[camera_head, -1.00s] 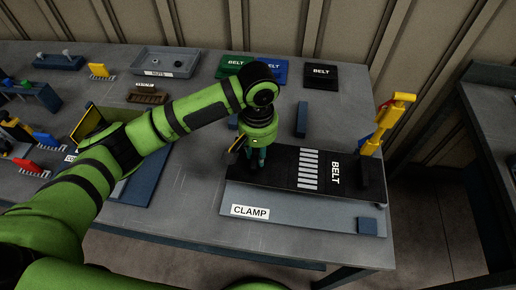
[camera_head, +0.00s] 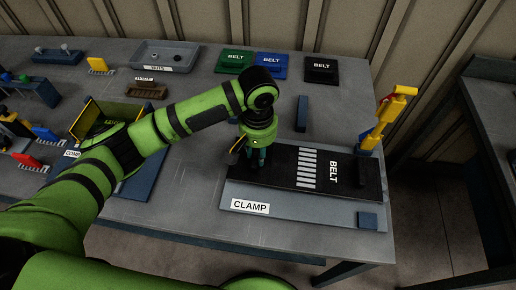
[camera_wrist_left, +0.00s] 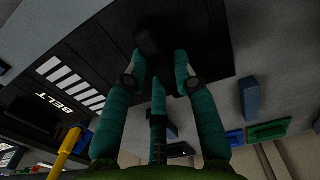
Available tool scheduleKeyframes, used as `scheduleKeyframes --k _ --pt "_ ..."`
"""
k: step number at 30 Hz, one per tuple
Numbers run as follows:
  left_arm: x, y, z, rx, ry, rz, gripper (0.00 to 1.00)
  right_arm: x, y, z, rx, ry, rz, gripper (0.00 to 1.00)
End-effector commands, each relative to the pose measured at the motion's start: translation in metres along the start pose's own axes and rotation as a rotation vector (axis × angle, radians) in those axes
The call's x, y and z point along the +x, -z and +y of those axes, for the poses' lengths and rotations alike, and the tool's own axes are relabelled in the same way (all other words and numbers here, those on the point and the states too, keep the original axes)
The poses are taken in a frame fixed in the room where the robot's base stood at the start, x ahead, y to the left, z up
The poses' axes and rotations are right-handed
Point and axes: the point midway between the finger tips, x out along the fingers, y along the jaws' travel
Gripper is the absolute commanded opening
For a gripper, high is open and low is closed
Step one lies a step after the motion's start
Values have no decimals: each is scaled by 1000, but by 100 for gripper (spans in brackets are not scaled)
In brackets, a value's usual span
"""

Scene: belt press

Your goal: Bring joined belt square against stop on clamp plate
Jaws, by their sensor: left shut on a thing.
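The black belt (camera_head: 280,180) with white stripes and a BELT label lies on the grey clamp plate (camera_head: 310,213); it also shows in the left wrist view (camera_wrist_left: 90,55). My left gripper (camera_head: 255,164) points down at the belt's left end and is shut on it. Its fingers (camera_wrist_left: 160,75) show against black in the left wrist view; the exact contact is hard to see. A small blue block (camera_head: 368,220) sits at the plate's front right corner, apart from the belt's front edge. A dark block (camera_head: 370,180) stands at the belt's right end. My right gripper is not in view.
A yellow lever (camera_head: 386,120) rises behind the plate's right end. A blue bar (camera_head: 302,114) stands behind the belt. Green (camera_head: 235,62), blue (camera_head: 271,66) and black (camera_head: 321,70) belt pads lie at the back. A nuts tray (camera_head: 165,57) stands back left.

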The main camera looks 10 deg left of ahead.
Motion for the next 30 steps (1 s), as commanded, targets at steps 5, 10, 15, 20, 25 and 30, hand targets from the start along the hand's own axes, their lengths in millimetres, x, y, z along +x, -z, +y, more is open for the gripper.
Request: scheduleKeyframes --k 5,10,15,20,25,30 --pt "2 1 2 1 -8 4 0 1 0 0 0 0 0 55" --pt "7 1 2 1 -8 3 0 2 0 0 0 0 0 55" --pt "12 1 2 1 -7 3 0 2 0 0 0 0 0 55" --pt "16 1 2 1 -7 4 0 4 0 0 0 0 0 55" --pt "20 1 2 1 -7 4 0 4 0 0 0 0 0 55" --pt "24 1 2 2 -8 4 0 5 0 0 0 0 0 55"
